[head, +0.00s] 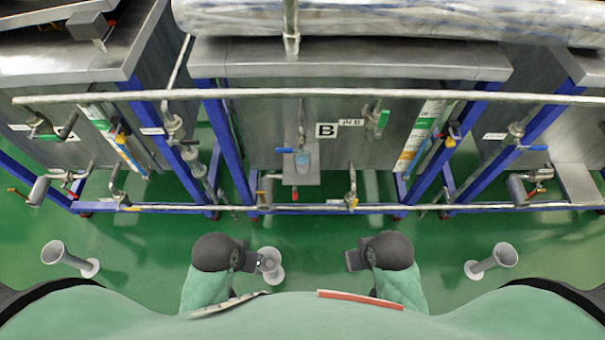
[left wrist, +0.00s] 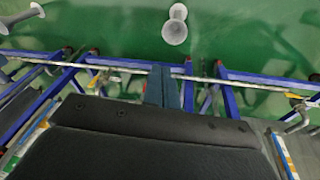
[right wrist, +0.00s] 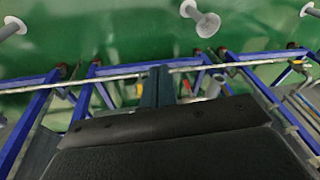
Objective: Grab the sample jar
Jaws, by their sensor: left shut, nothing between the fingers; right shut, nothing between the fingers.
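A small translucent bluish jar (head: 303,158) stands on a small grey shelf (head: 313,180) at the front of the middle grey tank, below the "B" label. My left gripper (head: 256,261) is shut and empty, nearer to me than the jar and to its left. Its closed fingers also show in the left wrist view (left wrist: 163,88). My right gripper (head: 352,260) is shut and empty, nearer to me than the jar and to its right. Its closed fingers also show in the right wrist view (right wrist: 155,88).
A horizontal pipe (head: 420,95) runs across the tank fronts, above the jar's shelf. A lower rail with valves (head: 350,200) and blue frame legs (head: 228,150) stand around it. Grey flared posts (head: 70,260) (head: 490,262) stand on the open green floor.

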